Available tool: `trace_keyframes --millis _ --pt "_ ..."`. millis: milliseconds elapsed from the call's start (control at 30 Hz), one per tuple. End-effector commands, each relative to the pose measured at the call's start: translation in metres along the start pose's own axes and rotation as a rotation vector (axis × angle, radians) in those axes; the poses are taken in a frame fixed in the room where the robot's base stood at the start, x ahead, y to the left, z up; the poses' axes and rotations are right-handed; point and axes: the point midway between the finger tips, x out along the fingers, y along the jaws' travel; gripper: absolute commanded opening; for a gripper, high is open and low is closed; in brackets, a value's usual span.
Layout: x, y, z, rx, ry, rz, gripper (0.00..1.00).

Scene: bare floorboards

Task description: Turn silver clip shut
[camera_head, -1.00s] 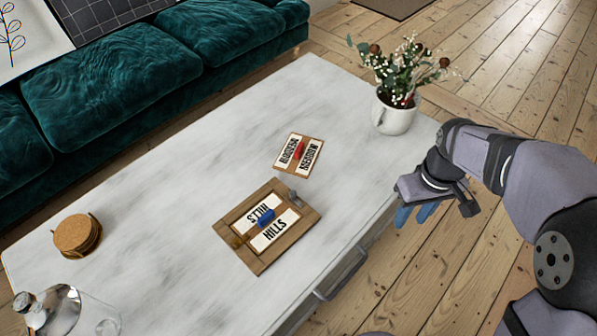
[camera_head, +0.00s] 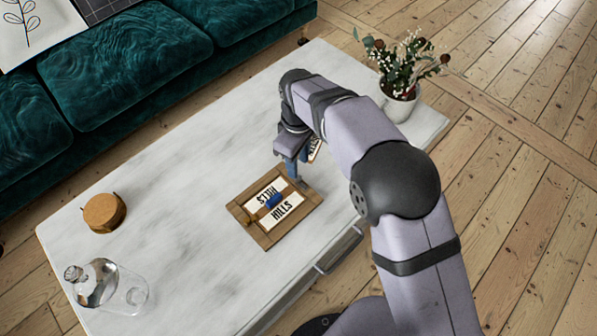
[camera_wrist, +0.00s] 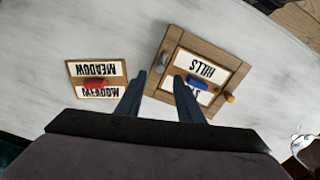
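A wooden frame (camera_head: 247,212) lies on the table and holds a split word card reading HILLS with a blue block (camera_head: 273,201) across it. It also shows in the wrist view (camera_wrist: 225,61). A brass clip (camera_head: 250,222) sits on its lower-left side, and it shows in the wrist view (camera_wrist: 229,97).
A smaller board (camera_wrist: 97,72) with MEADOW cards and a red block lies beside the frame, mostly hidden by my arm in the head view. Coasters (camera_head: 104,212), a glass bottle (camera_head: 97,284) and a flower mug (camera_head: 400,104) stand apart.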

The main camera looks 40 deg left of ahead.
Motion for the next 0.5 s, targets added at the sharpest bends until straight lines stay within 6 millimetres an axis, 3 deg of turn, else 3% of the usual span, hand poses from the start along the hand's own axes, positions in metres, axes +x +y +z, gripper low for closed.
trace_keyframes --millis 300,500 --pt "0.043 -0.001 0.001 0.002 -0.003 -0.002 0.34" --pt "0.058 0.0 0.001 0.002 -0.001 -0.001 0.34"
